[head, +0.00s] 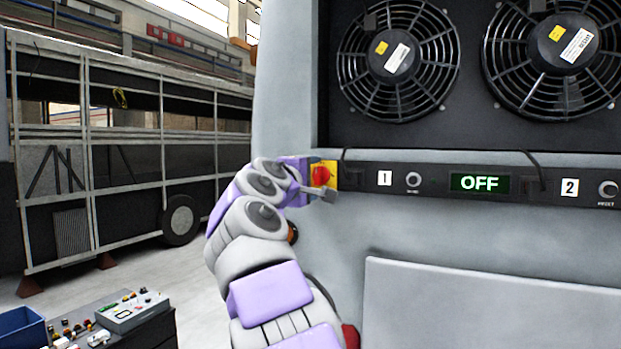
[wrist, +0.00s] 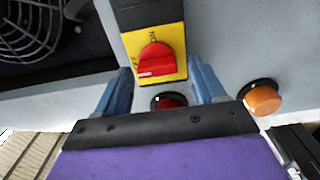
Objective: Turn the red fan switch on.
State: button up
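The red fan switch (head: 321,175) is a red rotary knob on a yellow plate at the left end of the dark panel strip. In the wrist view the red knob (wrist: 155,60) has a white mark towards its lower left. My gripper (wrist: 161,68) is open, its two bluish fingers apart on either side of the knob's lower part. I cannot tell whether they touch it. In the head view my gripper (head: 327,188) is at the switch and partly covers its lower edge. The green display (head: 480,183) reads OFF.
Two fans (head: 398,60) sit above the strip. Small knobs (head: 413,179) are beside labels 1 and 2. In the wrist view a dark red button (wrist: 168,102) and an orange button (wrist: 263,97) are close to my fingers. A bench with a control box (head: 133,311) stands lower left.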

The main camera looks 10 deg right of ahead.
jog(key=shift+d, duration=0.5)
jog(key=c, duration=1)
jog(key=shift+f, duration=0.1)
